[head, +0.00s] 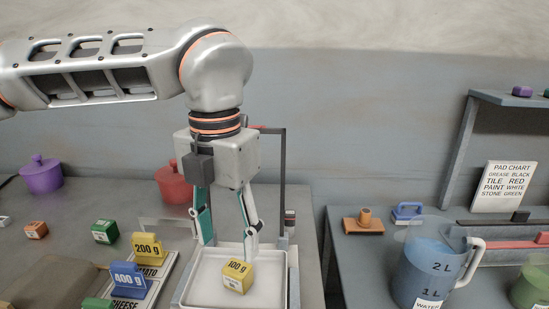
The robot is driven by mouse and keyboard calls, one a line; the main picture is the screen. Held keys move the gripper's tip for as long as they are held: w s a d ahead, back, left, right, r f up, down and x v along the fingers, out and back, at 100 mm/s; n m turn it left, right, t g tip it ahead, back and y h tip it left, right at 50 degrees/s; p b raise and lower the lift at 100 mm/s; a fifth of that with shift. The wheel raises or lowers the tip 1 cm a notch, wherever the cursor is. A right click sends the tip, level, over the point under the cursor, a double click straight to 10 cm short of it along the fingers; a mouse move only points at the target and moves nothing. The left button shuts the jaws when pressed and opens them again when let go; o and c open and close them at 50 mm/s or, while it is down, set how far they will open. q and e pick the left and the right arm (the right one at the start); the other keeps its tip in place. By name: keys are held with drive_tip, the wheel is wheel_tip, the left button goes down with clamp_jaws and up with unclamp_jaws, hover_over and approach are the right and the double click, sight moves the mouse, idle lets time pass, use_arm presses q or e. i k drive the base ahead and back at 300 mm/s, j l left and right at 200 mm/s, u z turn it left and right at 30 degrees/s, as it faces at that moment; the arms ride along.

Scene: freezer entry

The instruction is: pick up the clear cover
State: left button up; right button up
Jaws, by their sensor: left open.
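My left gripper (229,247) points down over a white tray (200,293), its two fingers apart with nothing seen between them. A yellow block marked 100 g (236,276) sits in the tray, just below and in front of the fingertips. A pale see-through panel (162,226) shows to the left of the fingers, behind the cards; it may be the clear cover, but its outline is faint and partly hidden. My right gripper is not in view.
A dark upright frame (282,185) stands close behind the gripper. Yellow 200 g (149,249) and blue 400 g (129,279) weights stand at left, near a green block (105,232). A gap separates the right table, with a blue water jug (425,270).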

sight(54, 281)
drive_tip(key=k, duration=0.85)
